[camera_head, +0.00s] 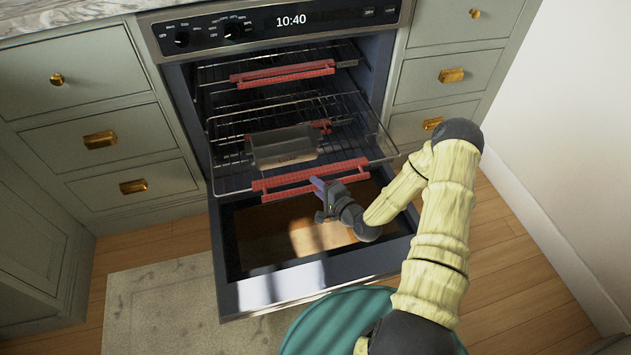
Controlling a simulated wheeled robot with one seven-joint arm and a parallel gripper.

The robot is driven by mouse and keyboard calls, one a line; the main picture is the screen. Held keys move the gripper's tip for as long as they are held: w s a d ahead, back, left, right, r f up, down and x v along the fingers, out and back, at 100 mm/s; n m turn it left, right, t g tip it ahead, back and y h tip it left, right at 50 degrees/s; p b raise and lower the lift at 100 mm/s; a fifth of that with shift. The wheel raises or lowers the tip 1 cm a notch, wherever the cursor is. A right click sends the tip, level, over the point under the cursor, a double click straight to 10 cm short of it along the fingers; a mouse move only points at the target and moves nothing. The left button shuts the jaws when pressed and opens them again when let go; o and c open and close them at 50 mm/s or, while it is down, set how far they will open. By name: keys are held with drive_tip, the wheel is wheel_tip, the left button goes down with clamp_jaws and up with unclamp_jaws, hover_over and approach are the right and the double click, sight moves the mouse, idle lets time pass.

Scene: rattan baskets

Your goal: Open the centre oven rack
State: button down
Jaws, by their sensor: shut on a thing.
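The oven door (255,293) is folded down, and the oven stands open. The centre rack (232,180) is a wire rack that sticks out of the oven over the door. A red guard (275,184) runs along its front edge. A rectangular pan (284,147) shows within the wire rack area; which rack bears it is hard to tell. My gripper (319,187) is at the middle of the red guard and is shut on it. The fingers hide a small part of the guard.
An upper rack with a red guard (283,73) sits further in. Drawers with brass handles (100,139) flank the oven on both sides. A white wall (570,130) stands at the right. A pale rug (160,305) lies on the wooden floor at the left.

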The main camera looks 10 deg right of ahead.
drive_tip(key=shift+a, duration=0.1)
drive_tip(key=c, duration=1.3)
unclamp_jaws()
drive_tip(key=p+v, duration=0.4)
drive_tip(key=v, duration=1.3)
drive_tip(key=shift+s, duration=0.2)
